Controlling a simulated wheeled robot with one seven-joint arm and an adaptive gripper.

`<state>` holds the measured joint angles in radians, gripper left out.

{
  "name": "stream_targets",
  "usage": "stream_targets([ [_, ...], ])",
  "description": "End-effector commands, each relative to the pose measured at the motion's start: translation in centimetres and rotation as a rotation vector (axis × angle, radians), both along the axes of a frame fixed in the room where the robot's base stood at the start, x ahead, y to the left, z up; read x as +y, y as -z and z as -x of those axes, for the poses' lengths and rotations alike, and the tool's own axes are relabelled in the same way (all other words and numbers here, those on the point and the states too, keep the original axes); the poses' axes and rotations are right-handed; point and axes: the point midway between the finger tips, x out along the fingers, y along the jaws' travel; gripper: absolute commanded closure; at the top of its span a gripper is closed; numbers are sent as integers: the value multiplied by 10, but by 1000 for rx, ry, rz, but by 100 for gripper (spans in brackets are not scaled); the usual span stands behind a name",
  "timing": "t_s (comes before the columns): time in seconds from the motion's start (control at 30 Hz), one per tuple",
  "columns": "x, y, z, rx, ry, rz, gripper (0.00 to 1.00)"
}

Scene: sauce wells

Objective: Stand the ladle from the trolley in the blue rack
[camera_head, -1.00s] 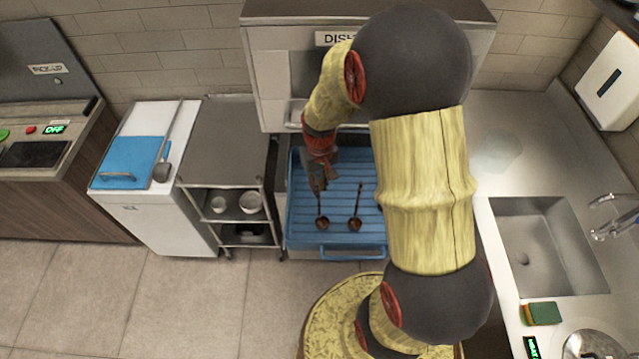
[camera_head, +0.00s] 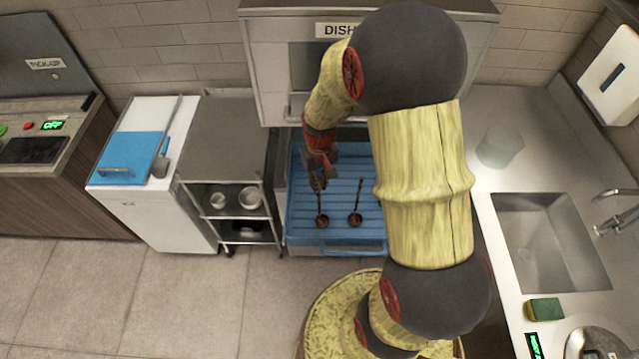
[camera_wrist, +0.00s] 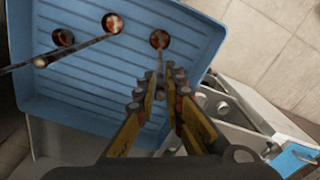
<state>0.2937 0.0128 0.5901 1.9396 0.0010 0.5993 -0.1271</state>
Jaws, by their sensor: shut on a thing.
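The blue rack (camera_head: 371,235) is a ribbed tray with a raised rim, below the dish machine; it also fills much of the wrist view (camera_wrist: 60,95). My gripper (camera_head: 318,184) is over its left part, shut on the thin handle of a ladle (camera_head: 322,220) with a copper-brown bowl. In the wrist view the bowl (camera_wrist: 160,39) shows just beyond my fingertips (camera_wrist: 160,80). I cannot tell whether that bowl touches the rack. A second, similar ladle (camera_head: 355,219) is in the rack to the right, apart from my gripper; its bowl shows in the wrist view (camera_wrist: 112,23).
A steel trolley (camera_head: 225,140) with small bowls (camera_head: 250,198) on its lower shelf stands left of the rack; its top is bare. A white chest with a blue lid (camera_head: 130,157) and a grey scoop (camera_head: 160,166) stands farther left. A sink (camera_head: 550,240) is at right.

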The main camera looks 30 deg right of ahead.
Motion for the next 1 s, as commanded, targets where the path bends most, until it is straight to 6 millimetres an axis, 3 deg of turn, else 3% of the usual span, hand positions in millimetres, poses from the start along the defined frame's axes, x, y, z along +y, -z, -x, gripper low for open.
stream_targets([
  [0.17,0,0,0,0,0,0,100],
  [0.2,0,0,0,0,0,0,88],
  [0.5,0,0,0,0,0,0,71],
  [0.77,0,0,0,0,0,0,68],
  [1.0,0,0,0,0,0,0,54],
])
